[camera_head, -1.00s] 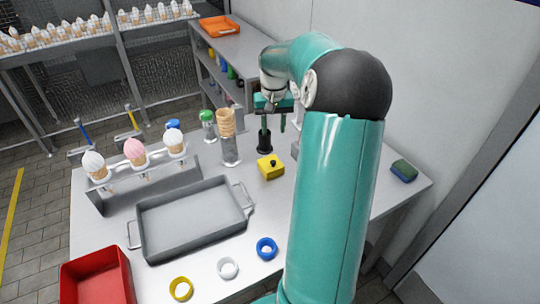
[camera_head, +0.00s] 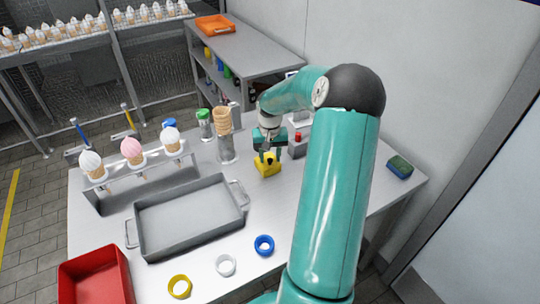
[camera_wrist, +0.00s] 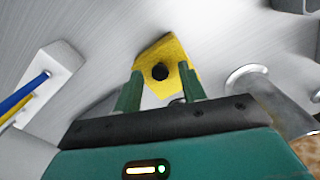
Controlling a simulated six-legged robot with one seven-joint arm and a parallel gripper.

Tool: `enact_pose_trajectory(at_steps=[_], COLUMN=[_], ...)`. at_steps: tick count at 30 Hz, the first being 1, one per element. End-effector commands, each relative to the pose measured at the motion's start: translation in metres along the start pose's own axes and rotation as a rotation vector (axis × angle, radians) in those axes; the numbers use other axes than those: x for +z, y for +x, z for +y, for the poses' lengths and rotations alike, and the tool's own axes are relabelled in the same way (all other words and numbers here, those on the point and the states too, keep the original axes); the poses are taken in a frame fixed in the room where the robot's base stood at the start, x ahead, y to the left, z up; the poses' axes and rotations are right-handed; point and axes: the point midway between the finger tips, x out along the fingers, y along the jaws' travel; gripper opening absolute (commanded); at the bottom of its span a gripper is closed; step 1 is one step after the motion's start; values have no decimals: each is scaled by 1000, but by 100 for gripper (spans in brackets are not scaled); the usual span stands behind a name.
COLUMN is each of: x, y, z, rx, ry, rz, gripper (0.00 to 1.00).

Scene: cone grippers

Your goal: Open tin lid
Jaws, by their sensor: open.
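The yellow tin (camera_head: 266,168) stands on the metal table, right of the cone holder. In the wrist view its yellow lid (camera_wrist: 172,58) carries a round black knob (camera_wrist: 160,72). My gripper (camera_head: 266,155) is over the tin, pointing down. In the wrist view my gripper (camera_wrist: 160,85) is open, with one green finger on each side of the knob in the picture. The fingers look apart from the knob. I cannot tell whether they are level with it or still above it. The tin's front wall is mostly hidden.
A box with a red button (camera_head: 298,143) is close right. A grey tray (camera_head: 190,215), an ice-cream stand (camera_head: 140,180) and a red bin (camera_head: 97,277) are left. A sponge (camera_head: 400,167) lies right.

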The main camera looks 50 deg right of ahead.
Motion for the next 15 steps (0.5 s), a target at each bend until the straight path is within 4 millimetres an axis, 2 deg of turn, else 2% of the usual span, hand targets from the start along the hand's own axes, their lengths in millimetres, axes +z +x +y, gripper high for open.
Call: enact_pose_trajectory(at_steps=[6,12,15], x=[0,0,0], y=[0,0,0], z=[0,0,0], rx=[0,0,0], ry=[0,0,0], rz=[0,0,0], gripper=[39,0,0])
